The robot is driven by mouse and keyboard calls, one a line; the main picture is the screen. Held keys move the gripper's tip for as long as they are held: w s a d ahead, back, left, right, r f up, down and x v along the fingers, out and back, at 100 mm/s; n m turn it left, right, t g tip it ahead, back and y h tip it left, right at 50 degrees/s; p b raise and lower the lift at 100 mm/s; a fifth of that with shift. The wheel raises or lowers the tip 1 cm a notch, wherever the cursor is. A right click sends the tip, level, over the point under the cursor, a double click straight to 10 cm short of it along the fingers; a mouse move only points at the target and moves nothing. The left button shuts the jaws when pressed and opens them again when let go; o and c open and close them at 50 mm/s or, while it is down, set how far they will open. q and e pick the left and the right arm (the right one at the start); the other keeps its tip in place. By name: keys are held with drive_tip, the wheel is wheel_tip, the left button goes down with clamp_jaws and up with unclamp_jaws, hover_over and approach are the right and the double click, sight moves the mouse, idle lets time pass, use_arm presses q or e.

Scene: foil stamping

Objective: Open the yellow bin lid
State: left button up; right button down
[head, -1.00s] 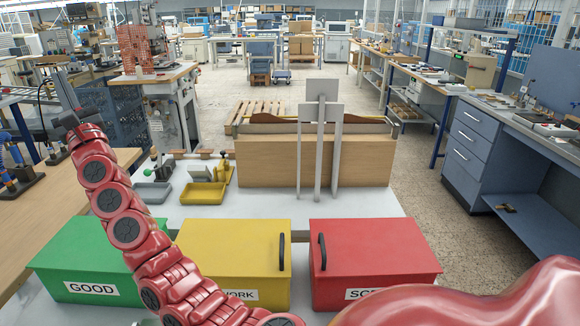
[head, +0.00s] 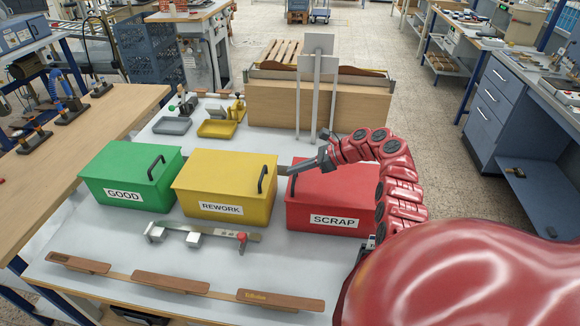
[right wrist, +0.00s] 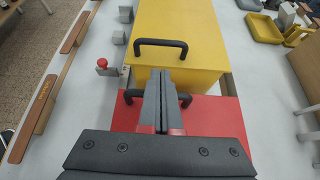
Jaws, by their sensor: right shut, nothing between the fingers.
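The yellow bin (head: 222,190), labelled REWORK, stands between the green and red bins with its lid down. Its black handle (head: 262,178) is at the lid's right edge. The handle (right wrist: 160,43) also shows in the right wrist view, just beyond my fingertips. My right gripper (head: 300,168) is shut and empty above the left edge of the red bin's lid, apart from the yellow bin's handle by a small gap. In the right wrist view its fingers (right wrist: 160,75) point toward the yellow bin and partly hide the red bin's handle. My left gripper is not in view.
The green GOOD bin (head: 128,178) is at left and the red SCRAP bin (head: 320,210) at right, both with lids down. A metal fixture (head: 205,236) and several wooden pieces (head: 280,299) lie in front. Small trays (head: 217,129) and a wooden box (head: 340,107) stand behind.

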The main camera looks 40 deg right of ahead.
approach(256, 181)
drive_tip(key=x, duration=0.4)
drive_tip(key=shift+f+p, duration=0.15)
drive_tip(key=shift+p, duration=0.3)
drive_tip(key=shift+s, duration=0.1)
